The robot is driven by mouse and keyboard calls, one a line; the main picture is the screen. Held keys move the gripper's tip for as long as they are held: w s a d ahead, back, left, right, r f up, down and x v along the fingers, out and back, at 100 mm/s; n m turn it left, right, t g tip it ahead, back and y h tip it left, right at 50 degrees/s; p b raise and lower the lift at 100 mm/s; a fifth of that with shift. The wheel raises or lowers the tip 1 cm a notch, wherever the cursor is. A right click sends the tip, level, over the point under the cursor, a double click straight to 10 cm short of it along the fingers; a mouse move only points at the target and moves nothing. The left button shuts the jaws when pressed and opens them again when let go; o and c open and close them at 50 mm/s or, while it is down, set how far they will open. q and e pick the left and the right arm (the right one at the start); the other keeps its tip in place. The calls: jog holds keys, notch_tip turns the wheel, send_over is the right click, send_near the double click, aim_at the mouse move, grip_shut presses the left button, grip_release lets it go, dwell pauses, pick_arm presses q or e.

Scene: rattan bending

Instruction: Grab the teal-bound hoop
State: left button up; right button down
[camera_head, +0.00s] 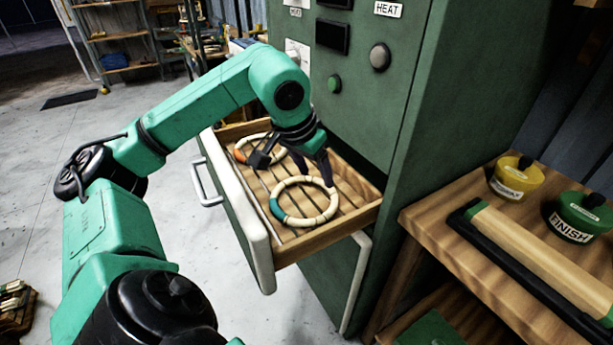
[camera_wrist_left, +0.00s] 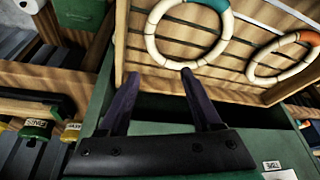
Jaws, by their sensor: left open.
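The teal-bound hoop (camera_head: 303,221) is a cream ring with a teal section, lying flat on the slatted floor of the open wooden drawer (camera_head: 312,244). In the left wrist view the hoop (camera_wrist_left: 152,40) is at the top, beyond the fingertips, with its teal part cut by the edge. My left gripper (camera_head: 293,160) is open and empty over the drawer, near the far side of this hoop. Its two dark fingers also show in the left wrist view (camera_wrist_left: 160,76), apart from each other with nothing between them. My right gripper is not in view.
An orange-bound hoop (camera_head: 240,150) lies farther back in the drawer, partly behind my left gripper. The green cabinet (camera_head: 400,110) rises right beside the drawer. A wooden bench (camera_head: 425,215) at the right holds a yellow pot (camera_head: 515,180) and a green pot (camera_head: 583,212).

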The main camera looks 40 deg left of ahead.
aim_at(330, 209)
pick_arm(q)
jog(key=f, duration=0.2)
jog(key=d+f, duration=0.1)
jog(key=f, duration=0.1)
jog(key=w+f, duration=0.1)
jog(key=f, duration=0.1)
jog(key=shift+d, duration=0.4)
jog(key=x, duration=0.6)
jog(key=shift+w+f+p, duration=0.15)
jog(key=shift+w+p, duration=0.1)
jog(key=shift+p, duration=0.05)
jog(key=shift+a+f, duration=0.1)
jog(key=c, duration=0.9)
grip_shut()
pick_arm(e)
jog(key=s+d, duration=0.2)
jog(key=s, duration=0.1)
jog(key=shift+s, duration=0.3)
